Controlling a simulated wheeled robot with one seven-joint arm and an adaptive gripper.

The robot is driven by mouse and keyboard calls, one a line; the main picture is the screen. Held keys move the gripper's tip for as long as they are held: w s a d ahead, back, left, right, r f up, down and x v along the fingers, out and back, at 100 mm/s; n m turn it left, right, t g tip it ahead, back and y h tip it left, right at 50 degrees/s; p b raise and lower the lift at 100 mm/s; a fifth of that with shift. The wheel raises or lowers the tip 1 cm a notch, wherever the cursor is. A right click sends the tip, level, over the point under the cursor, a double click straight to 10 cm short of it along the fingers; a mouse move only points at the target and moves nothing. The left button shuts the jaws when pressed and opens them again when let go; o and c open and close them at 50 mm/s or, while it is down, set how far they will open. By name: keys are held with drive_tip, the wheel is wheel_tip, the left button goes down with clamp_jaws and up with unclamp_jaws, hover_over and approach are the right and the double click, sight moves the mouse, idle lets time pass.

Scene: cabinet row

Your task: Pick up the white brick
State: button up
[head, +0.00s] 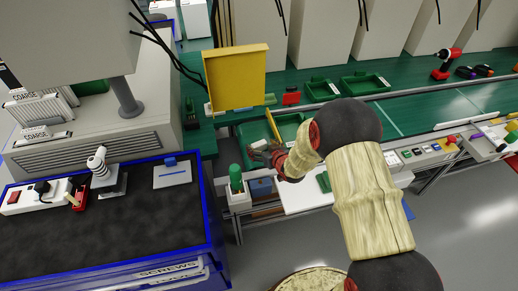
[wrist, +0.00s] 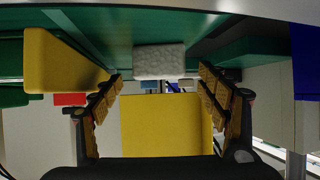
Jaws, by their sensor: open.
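The white brick (wrist: 159,62) is a pale, speckled block. In the wrist view it lies against a green surface near the top centre, framed between my fingertips. My gripper (wrist: 160,76) is open, with one padded finger on each side of the brick and a gap on both sides. Neither finger appears to touch it. In the head view my gripper (head: 266,153) is over the green bin (head: 291,127) at the front of the workbench. I cannot make out the white brick in the head view; my gripper and arm may hide it.
A yellow panel (head: 236,76) stands behind the bin; a yellow panel (wrist: 165,125) fills the lower middle of the wrist view. A yellow piece (wrist: 62,62) and a red piece (wrist: 70,99) are at left. A green-topped item (head: 236,180) stands left of my gripper.

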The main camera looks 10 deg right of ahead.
sight(260, 145)
drive_tip(key=x, duration=0.3)
drive_tip(key=shift+f+b, duration=0.2)
drive_tip(key=shift+b, duration=0.2)
drive_tip(key=shift+c, duration=1.3)
drive_tip(key=c, duration=0.7)
drive_tip(key=shift+c, duration=0.5)
